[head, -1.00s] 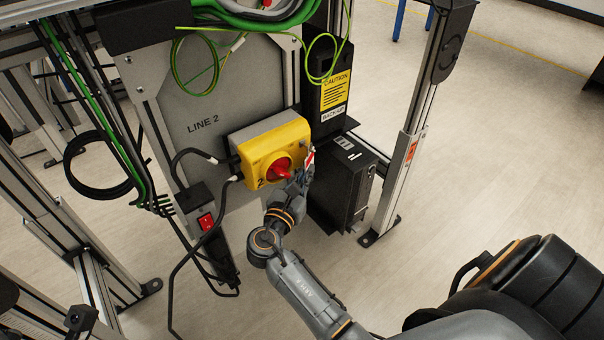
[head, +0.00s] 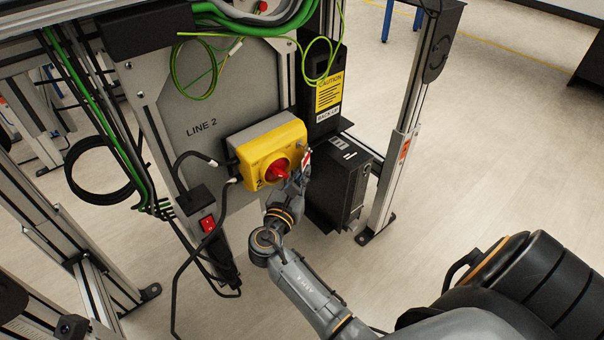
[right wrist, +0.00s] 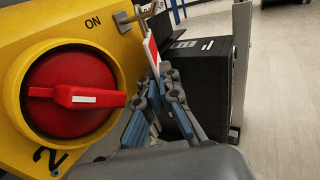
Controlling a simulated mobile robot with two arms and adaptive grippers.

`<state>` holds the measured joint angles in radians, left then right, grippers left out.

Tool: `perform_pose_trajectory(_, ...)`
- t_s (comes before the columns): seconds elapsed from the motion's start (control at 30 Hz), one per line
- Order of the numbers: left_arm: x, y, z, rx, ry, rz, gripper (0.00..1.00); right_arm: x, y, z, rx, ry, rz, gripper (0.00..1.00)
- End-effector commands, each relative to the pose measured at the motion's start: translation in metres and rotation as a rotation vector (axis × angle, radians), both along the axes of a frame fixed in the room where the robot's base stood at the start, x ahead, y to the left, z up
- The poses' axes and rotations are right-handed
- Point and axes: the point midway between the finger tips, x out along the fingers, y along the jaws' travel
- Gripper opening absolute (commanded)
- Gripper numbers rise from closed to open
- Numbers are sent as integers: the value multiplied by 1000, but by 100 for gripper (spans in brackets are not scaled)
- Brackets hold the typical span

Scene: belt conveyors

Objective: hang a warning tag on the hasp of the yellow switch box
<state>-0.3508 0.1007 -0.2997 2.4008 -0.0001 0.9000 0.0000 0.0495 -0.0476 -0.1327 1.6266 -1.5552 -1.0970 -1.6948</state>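The yellow switch box (head: 262,142) is mounted on the grey LINE 2 panel, with a red rotary knob (head: 278,170) on its face. In the right wrist view the knob (right wrist: 75,95) fills the left side, and a small grey metal hasp (right wrist: 128,17) sticks out near the "ON" mark. My right gripper (right wrist: 160,78) is at the box's right side, its fingertips closed on the lower part of a red and white warning tag (right wrist: 152,48). The tag stands upright, its top close beside the hasp. I cannot tell whether it is around the hasp. My left gripper is not in view.
A black cabinet (head: 340,185) stands right of the box, below a black unit with a yellow caution label (head: 330,92). A metal post (head: 400,150) is further right. Open floor lies right.

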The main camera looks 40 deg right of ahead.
Motion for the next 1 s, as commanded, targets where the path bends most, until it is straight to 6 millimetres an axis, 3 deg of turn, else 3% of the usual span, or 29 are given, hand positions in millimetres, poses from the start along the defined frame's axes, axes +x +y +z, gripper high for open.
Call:
perform_pose_trajectory(0.1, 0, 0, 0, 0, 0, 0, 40, 0, 0, 0, 0, 0, 0, 0)
perform_pose_trajectory(0.27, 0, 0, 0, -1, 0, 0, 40, 0, 0, 0, 0, 0, 0, 31)
perform_pose_trajectory(0.63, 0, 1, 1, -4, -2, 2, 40, -3, 6, 0, 0, 0, 3, 32)
perform_pose_trajectory(1.0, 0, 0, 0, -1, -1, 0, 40, -37, 52, -1, 2, 2, 0, 32)
